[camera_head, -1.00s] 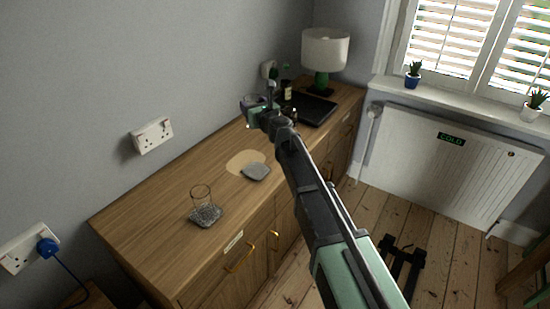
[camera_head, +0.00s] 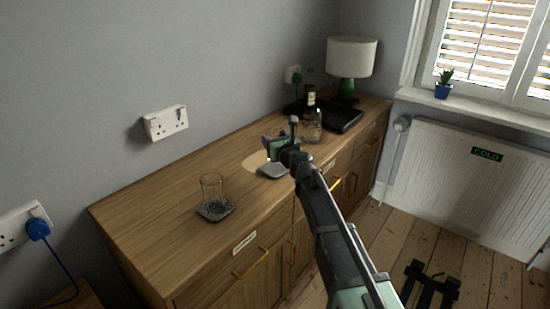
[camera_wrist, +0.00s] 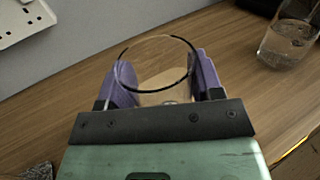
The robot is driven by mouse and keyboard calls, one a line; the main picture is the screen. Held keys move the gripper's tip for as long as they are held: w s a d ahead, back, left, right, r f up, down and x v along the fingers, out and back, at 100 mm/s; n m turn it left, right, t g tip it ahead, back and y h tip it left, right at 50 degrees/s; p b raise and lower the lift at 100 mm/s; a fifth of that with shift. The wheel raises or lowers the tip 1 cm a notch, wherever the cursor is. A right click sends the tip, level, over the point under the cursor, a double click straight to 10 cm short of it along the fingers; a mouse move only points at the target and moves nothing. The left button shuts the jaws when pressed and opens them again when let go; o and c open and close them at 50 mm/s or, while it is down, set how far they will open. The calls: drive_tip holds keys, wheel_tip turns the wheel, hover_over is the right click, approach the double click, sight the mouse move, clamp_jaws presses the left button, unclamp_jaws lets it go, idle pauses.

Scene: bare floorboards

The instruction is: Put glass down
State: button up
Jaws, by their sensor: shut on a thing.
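My gripper (camera_head: 278,140) is shut on a clear glass, its purple fingers on either side of it in the wrist view. The held glass (camera_wrist: 155,40) shows its round rim there; its base is hidden by my gripper. In the head view my gripper is over the sideboard, just behind and above a grey coaster (camera_head: 272,171). I cannot tell whether the held glass touches anything. A second glass (camera_head: 212,186) stands upright on another grey coaster (camera_head: 217,213) to the left.
The wooden sideboard (camera_head: 155,225) has free top at left. A radiator (camera_head: 450,175) is at right.

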wheel_tip(320, 180, down, 4)
drive_tip(key=b, duration=0.3)
drive_tip(key=shift+f, duration=0.15)
drive_tip(key=shift+r+p, duration=0.3)
drive_tip(key=shift+r, duration=0.05)
drive_tip(key=shift+f, duration=0.25)
drive_tip(key=o, duration=1.1)
drive_tip(key=shift+r, duration=0.2)
drive_tip(key=shift+s+d, duration=0.1)
drive_tip(key=shift+s, duration=0.1)
drive_tip(key=v, duration=1.1)
drive_tip(key=shift+s+d, duration=0.15)
drive_tip(key=shift+s, duration=0.1)
